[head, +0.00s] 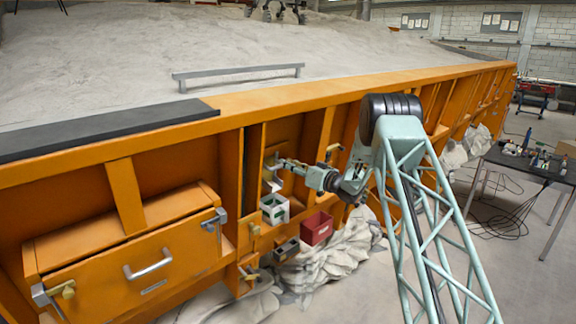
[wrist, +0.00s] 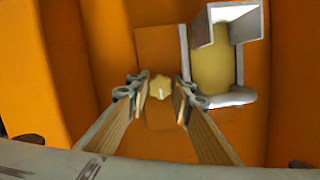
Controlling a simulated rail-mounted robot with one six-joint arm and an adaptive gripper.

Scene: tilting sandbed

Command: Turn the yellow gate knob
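The yellow gate knob (wrist: 159,88) is a small lobed knob on an orange plate in the middle of the wrist view. My gripper (wrist: 161,92) is open, with one fingertip on either side of the knob. A gap shows at the right finger; the left finger is very close, and I cannot tell if it touches. Right of the knob is a grey metal spout (wrist: 228,22) with tan sand in it. In the head view my gripper (head: 281,163) reaches into an orange wall bay beside the grey spout (head: 272,182); the knob cannot be made out there.
A white-and-green box (head: 275,209) stands below the spout, with a red bin (head: 317,229) to its right. Orange ribs (head: 326,130) flank the bay. An orange drawer (head: 130,265) with a handle is at lower left. A table with tools (head: 525,165) stands at right.

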